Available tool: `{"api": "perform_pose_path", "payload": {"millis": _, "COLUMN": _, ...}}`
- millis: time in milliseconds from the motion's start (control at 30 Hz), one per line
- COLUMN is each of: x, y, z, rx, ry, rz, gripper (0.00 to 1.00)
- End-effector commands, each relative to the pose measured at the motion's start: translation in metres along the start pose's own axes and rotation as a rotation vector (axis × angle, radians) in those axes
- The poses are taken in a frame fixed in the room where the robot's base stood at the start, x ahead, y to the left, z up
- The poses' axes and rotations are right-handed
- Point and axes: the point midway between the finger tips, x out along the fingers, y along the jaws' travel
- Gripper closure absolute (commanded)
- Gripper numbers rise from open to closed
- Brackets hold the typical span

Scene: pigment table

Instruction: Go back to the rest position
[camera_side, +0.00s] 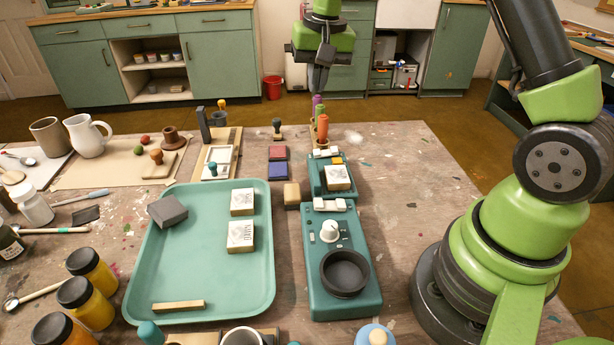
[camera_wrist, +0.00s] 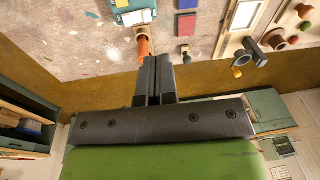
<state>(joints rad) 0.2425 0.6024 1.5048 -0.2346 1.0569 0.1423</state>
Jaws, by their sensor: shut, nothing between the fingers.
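My gripper (camera_side: 318,80) is shut and empty in the side view. It hangs above the far edge of the table, near the orange-handled tool (camera_side: 322,128) standing behind the teal device. In the wrist view my gripper (camera_wrist: 154,82) has its two dark fingers pressed together. The orange handle (camera_wrist: 143,46) shows just beyond the fingertips there; I cannot tell whether they touch it.
A teal tray (camera_side: 203,283) with white blocks and a grey block lies at mid-table. A teal device (camera_side: 352,290) with a black ring stands right of it. Mugs (camera_side: 88,136) and jars (camera_side: 92,275) are at left. The table's right side (camera_side: 420,150) is mostly clear.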

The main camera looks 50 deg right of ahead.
Motion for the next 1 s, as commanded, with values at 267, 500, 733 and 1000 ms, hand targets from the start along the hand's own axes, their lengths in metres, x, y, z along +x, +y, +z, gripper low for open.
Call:
{"api": "perform_pose_path", "payload": {"millis": 267, "x": -0.101, "y": -0.005, "z": 0.082, "rx": -0.13, "ry": 0.141, "rz": -0.149, "gripper": 1.0}}
{"api": "perform_pose_path", "payload": {"millis": 500, "x": -0.14, "y": 0.017, "z": 0.164, "rx": -0.235, "ry": 0.249, "rz": -0.278, "gripper": 1.0}}
{"api": "perform_pose_path", "payload": {"millis": 733, "x": -0.142, "y": 0.039, "z": 0.216, "rx": -0.306, "ry": 0.323, "rz": -0.37, "gripper": 1.0}}
{"api": "perform_pose_path", "payload": {"millis": 1000, "x": -0.138, "y": 0.046, "z": 0.229, "rx": -0.326, "ry": 0.342, "rz": -0.395, "gripper": 1.0}}
